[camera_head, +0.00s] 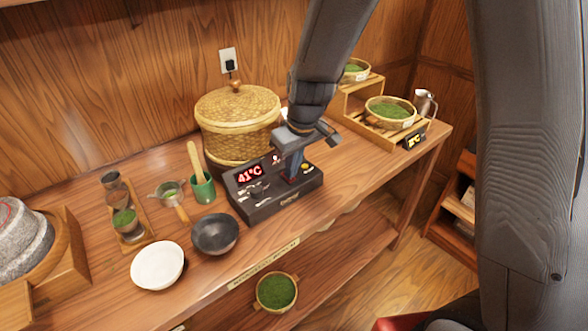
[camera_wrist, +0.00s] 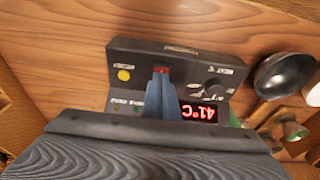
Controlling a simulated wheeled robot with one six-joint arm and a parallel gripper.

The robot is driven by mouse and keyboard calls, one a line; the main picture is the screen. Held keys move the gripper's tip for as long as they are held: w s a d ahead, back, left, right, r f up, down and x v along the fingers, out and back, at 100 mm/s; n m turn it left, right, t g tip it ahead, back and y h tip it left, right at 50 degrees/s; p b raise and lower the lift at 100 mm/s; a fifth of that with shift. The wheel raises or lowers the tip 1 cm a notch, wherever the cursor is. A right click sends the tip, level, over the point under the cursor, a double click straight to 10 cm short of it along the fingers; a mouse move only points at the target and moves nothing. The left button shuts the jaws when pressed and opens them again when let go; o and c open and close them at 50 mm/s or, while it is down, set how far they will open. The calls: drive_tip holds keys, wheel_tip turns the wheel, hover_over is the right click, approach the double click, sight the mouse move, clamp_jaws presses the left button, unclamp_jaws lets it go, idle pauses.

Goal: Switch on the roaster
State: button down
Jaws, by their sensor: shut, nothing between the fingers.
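The roaster is a dark control box (camera_head: 250,206) with a lit red display (camera_head: 249,173) reading 41°C, at the middle of the counter. In the wrist view its panel (camera_wrist: 132,52) appears upside down, with a yellow button (camera_wrist: 124,75), a heat knob (camera_wrist: 214,92) and the red display (camera_wrist: 198,113). My gripper (camera_head: 291,178) is shut and empty, pointing down at the panel. In the wrist view, the tips of my gripper (camera_wrist: 161,76) are at a small red switch (camera_wrist: 161,70) between the button and the knob. They partly hide it, and I cannot tell whether they touch it.
A lidded woven basket (camera_head: 238,108) stands right behind the box. A green cup (camera_head: 203,190), a dark bowl (camera_head: 215,234) and a white bowl (camera_head: 158,266) are to its left. A wooden stand with trays of green leaves (camera_head: 390,113) is at right. Counter right of the box is clear.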

drive_tip(key=shift+w+a+r, duration=0.1)
drive_tip(key=shift+w, duration=0.05)
drive_tip(key=shift+r+p, duration=0.4)
drive_tip(key=shift+r, duration=0.1)
drive_tip(key=p+v, duration=0.2)
drive_tip(key=v, duration=0.1)
drive_tip(key=shift+w+r+p, duration=0.1)
drive_tip(key=shift+r+p, duration=0.15)
drive_tip(key=shift+p, duration=0.05)
drive_tip(key=s+d+r+b, duration=0.2)
drive_tip(key=s+r, duration=0.2)
drive_tip(key=r, duration=0.4)
drive_tip(key=shift+d+r+b, duration=0.25)
drive_tip(key=shift+b, duration=0.15)
drive_tip(key=shift+w, duration=0.1)
